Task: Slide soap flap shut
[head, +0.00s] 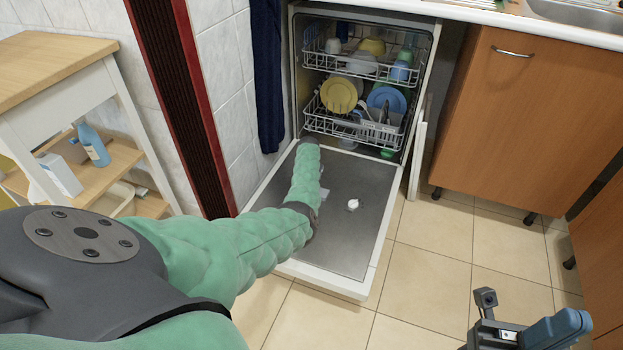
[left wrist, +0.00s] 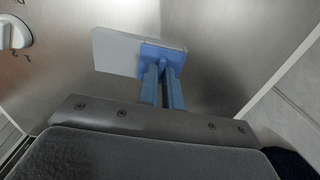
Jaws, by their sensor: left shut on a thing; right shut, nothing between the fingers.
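The dishwasher door (head: 345,245) is folded down flat, with a grey metal inner face. The soap flap, a light grey plate (left wrist: 115,52), lies over this face in the left wrist view. In the head view only a pale bit of it (head: 308,192) shows beside my left arm. My left gripper (left wrist: 162,62) has its blue fingers together at the flap's right end, shut on it. The fingers hide that end, and I cannot see the soap compartment. My right gripper (head: 572,322) is shut and empty at the lower right, far from the door.
A white round cap (head: 352,204) sits on the door; it also shows in the left wrist view (left wrist: 14,32). Racks with dishes (head: 312,125) stand inside the dishwasher. A wooden cabinet (head: 530,120) is at right, a shelf trolley (head: 60,60) at left. Tiled floor is clear in front.

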